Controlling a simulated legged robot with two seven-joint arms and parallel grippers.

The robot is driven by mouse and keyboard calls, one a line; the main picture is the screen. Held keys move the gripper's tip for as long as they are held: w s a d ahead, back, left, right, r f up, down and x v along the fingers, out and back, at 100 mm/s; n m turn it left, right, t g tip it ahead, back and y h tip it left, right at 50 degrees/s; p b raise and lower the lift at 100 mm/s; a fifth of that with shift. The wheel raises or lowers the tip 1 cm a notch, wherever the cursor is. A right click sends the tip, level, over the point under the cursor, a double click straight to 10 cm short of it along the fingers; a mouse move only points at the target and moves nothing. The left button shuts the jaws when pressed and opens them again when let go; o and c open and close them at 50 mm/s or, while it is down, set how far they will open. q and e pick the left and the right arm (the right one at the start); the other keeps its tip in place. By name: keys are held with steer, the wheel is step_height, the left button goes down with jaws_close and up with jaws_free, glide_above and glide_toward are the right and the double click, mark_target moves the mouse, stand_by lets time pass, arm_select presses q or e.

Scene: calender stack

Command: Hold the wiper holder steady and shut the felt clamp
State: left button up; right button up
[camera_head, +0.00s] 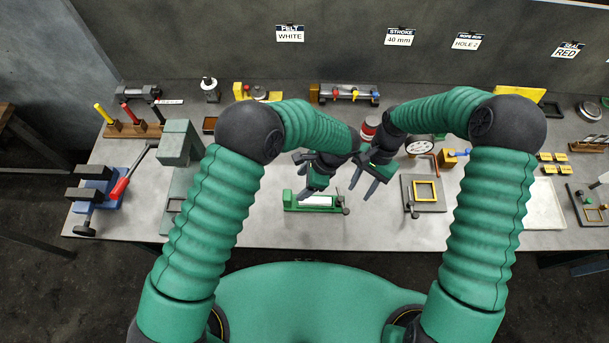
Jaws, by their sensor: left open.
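A green wiper holder (297,205) with a white felt strip (316,200) in it stands on the bench, near its front edge. At its right end is a dark knob with a thin upright lever, which looks like the felt clamp (346,210). My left gripper (303,178) is open just above and behind the holder's left part. My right gripper (362,190) is open, above and to the right of the clamp end. Both look empty and apart from the holder. Whether the clamp is shut is too small to tell.
A grey fixture with a yellow frame (425,192) stands to the right, a dial gauge (418,145) behind it. A grey block (178,140) and a blue vise-like tool (98,190) stand at the left. Wall signs include "FELT WHITE" (290,33). Bench around the holder is mostly clear.

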mark_target(288, 194)
arm_select(q)
steer(key=x, duration=0.4)
steer(key=shift+w+d+f, duration=0.15)
steer(key=shift+f, duration=0.15)
steer(key=x, duration=0.2)
steer(key=a+x, duration=0.1)
steer(key=x, duration=0.5)
steer(key=shift+a+r, duration=0.25)
steer(key=shift+a, duration=0.15)
steer(key=shift+f, duration=0.15)
steer(key=shift+d, duration=0.65)
steer(key=shift+c, duration=0.4)
steer(key=shift+d, duration=0.1)
steer(key=shift+c, duration=2.5)
steer(key=shift+a, duration=0.6)
jaws_close()
arm_select(e)
steer(key=shift+w+a, duration=0.1)
steer(key=shift+a, duration=0.45)
arm_select(q)
steer(key=shift+d, duration=0.15)
arm_select(e)
steer(key=shift+d, duration=0.1)
